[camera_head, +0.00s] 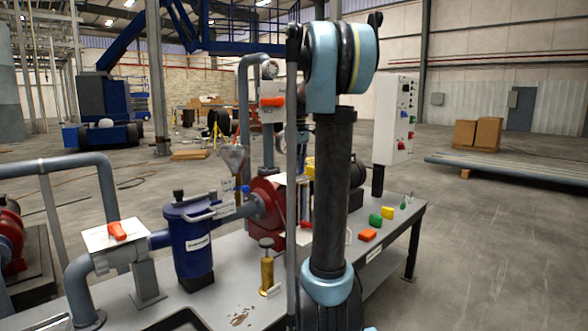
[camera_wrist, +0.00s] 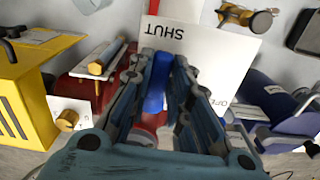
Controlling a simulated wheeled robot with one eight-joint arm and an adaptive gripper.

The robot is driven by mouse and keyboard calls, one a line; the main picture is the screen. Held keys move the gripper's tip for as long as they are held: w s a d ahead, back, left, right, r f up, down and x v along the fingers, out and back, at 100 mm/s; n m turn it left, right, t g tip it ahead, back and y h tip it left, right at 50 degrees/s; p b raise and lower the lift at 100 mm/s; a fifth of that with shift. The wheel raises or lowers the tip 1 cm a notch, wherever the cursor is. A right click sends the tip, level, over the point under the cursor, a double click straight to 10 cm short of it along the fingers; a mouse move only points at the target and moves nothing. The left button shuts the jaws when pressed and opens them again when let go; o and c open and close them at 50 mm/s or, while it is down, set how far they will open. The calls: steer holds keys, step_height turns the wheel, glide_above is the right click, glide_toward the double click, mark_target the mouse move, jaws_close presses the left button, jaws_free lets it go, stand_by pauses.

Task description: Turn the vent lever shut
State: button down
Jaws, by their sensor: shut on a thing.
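The vent lever (camera_wrist: 158,82) is a blue handle in the middle of the wrist view, above a white plate (camera_wrist: 215,65). The plate reads SHUT, upside down, just beyond the lever's tip, and a partly covered OPEN to the right. My gripper (camera_wrist: 163,68) has its two fingers on either side of the lever and is shut on it. The lever points toward the word SHUT; its pivot end is hidden between the fingers. In the head view my arm hides the gripper and the grip.
The red pump casing (camera_head: 268,200) stands on the grey bench (camera_head: 228,290), with the blue strainer vessel (camera_head: 190,240) to its left. A yellow body (camera_wrist: 28,95) is close on the left in the wrist view. A brass knob (camera_head: 267,270) stands at the bench front.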

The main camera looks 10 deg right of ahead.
steer(key=shift+w+d+n, duration=0.1)
steer(key=shift+w+n, duration=0.05)
steer(key=shift+n, duration=0.35)
steer(key=c, duration=1.5)
jaws_free()
steer(key=shift+r, duration=0.1)
step_height(320, 180, up, 12)
steer(key=shift+f, duration=0.1)
steer(key=s+a+f+m, duration=0.2)
steer(key=s+f, duration=0.9)
steer(key=f, duration=0.1)
steer(key=s+a+f+m+t, duration=0.1)
steer(key=s+f+m, duration=0.1)
steer(key=s+f, duration=1)
steer(key=s+a+f+m+t, duration=0.1)
steer(key=s+a+f+m, duration=0.1)
steer(key=s+f, duration=0.9)
steer(key=shift+s+a+f+m, duration=0.15)
steer(key=shift+a+f+m, duration=0.2)
steer(key=shift+f, duration=0.35)
